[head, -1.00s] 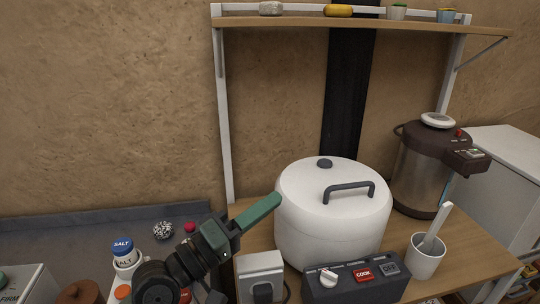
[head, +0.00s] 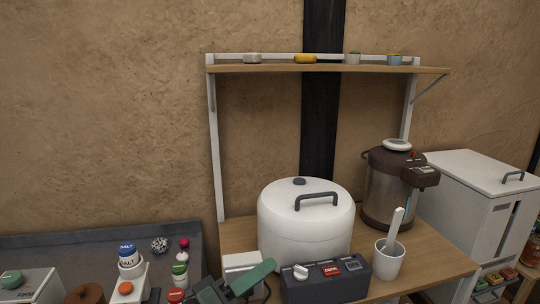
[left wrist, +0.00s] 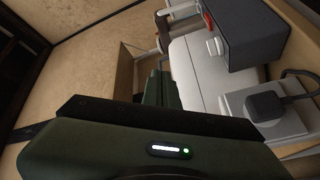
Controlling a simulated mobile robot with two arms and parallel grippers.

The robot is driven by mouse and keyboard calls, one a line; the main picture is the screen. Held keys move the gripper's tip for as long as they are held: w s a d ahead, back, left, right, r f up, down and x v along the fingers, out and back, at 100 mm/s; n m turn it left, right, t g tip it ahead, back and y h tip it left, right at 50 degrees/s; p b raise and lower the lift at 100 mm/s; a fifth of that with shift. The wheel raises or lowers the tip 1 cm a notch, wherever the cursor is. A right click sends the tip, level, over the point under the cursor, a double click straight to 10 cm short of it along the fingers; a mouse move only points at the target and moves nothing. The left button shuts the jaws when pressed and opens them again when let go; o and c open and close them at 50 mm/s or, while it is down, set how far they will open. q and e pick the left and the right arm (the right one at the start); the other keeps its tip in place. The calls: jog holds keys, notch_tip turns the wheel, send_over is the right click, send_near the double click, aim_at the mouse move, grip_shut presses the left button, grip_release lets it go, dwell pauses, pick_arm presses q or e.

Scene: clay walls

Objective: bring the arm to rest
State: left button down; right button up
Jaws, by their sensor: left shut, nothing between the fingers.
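My left gripper (head: 252,279) is at the bottom of the head view, in front of the rice cooker's left side. Its green fingers are shut and hold nothing. In the left wrist view the dark green gripper body (left wrist: 150,150) fills the lower part, with its fingers (left wrist: 160,90) pointing away. My right gripper is in neither view.
A white rice cooker (head: 290,235) stands on a wooden table behind a dark control box (head: 327,283) and a white socket box (head: 240,262). A white cup (head: 388,263) and a brown hot-water pot (head: 388,195) stand right. Salt (head: 129,262) and small bottles stand left.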

pick_arm(q)
jog(key=s+a+f+m+g+y, duration=0.1)
jog(key=s+a+f+y, duration=0.15)
jog(key=f, duration=0.45)
jog(key=s+a+f+m+g+y, duration=0.1)
jog(key=s+a+f+g+y, duration=0.2)
jog(key=f, duration=0.4)
jog(key=s+a+f+m+y, duration=0.1)
jog(key=s+a+f+y, duration=0.2)
jog(key=f, duration=0.5)
jog(key=s+a+f+m+g+y, duration=0.1)
jog(key=s+a+f+g+y, duration=0.3)
jog(key=s, duration=0.4)
jog(key=s+a+f+g+y, duration=0.1)
jog(key=s+a+f+y, duration=0.1)
jog(key=s+a+f, duration=0.45)
notch_tip(320, 180, down, 23)
jog(key=s+g, duration=0.2)
jog(key=s+a+f+p, duration=0.1)
jog(key=s+a+f, duration=0.2)
jog(key=s+f, duration=1.3)
jog(key=shift+s+f+g, duration=0.3)
jog(key=shift+s+g, duration=0.1)
jog(key=shift+s, duration=0.45)
